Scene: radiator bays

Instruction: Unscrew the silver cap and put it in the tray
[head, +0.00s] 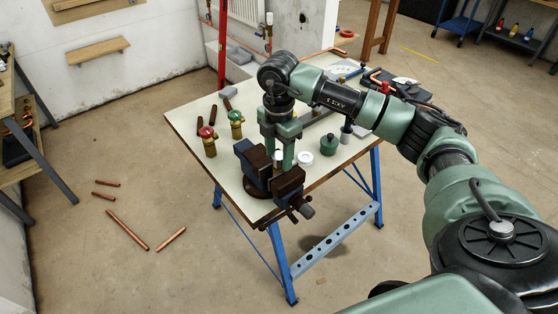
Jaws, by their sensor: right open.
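My right gripper (278,154) points straight down over the blue-black bench vise (258,172) at the front of the workbench. Its two green fingers are open and apart. A small pale piece (278,156) shows between the fingers, at the vise jaws. It may be the silver cap, but the fingers and vise hide most of it, and I cannot tell whether the fingers touch it. A dark flat tray-like piece (378,80) lies at the back right of the bench, partly behind my arm. I cannot surely tell it is the tray. My left gripper is out of view.
Red-topped (209,142) and green-topped (236,124) brass valves stand left of the vise. A white ring (305,158), a green round container (329,144) and a grey cylinder (346,131) stand to its right. Copper pipes (128,230) lie on the floor at left.

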